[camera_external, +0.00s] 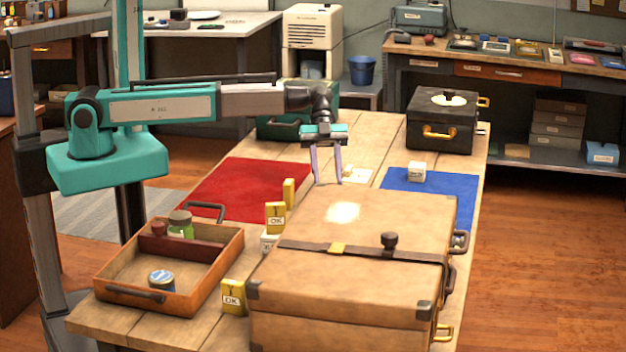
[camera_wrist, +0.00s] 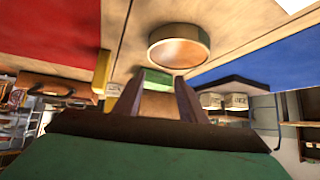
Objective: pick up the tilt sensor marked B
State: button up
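No letter B is legible, so I cannot tell which thing is the tilt sensor marked B. A small pale object (camera_external: 347,170) lies by a white card on the table, just right of my gripper (camera_external: 327,168). A white cube (camera_external: 417,172) with a small dark mark stands on the blue mat (camera_external: 440,192). Another white cube (camera_external: 268,242) is partly hidden behind the suitcase. My gripper is open and empty, fingers pointing down. In the wrist view a round copper-faced disc (camera_wrist: 180,48) shows above the fingertips (camera_wrist: 158,82), seemingly apart from them.
The large tan suitcase (camera_external: 350,215) stands in front of my gripper. The open tray (camera_external: 131,268) holds jars. The red mat (camera_external: 232,190) lies left; a black case (camera_external: 440,122) stands at the back right.

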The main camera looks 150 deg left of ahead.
aim_at(287, 198)
jog(key=s+d+m+h, duration=0.1)
jog(key=s+d, duration=0.1)
jog(key=s+d+m+t+h, duration=0.1)
jog(key=s+d+h, duration=0.1)
jog(key=s+d+r+h+p, duration=0.1)
jog(key=s+d, duration=0.1)
jog(key=s, duration=0.1)
jog(key=shift+s+r+m+h, duration=0.1)
jog(key=shift+m+h, duration=0.3)
jog(key=shift+p+x, duration=1.05)
jog(key=shift+x, duration=3.3)
jog(key=shift+a+r, duration=0.1)
jog(key=shift+w, duration=0.2)
jog(key=x, duration=0.1)
jog(key=p+x, duration=0.2)
jog(key=x, duration=0.1)
jog(key=shift+w+r, duration=0.2)
jog(key=shift+r, duration=0.05)
jog(key=shift+w+d+f, duration=0.25)
jog(key=shift+w, duration=0.1)
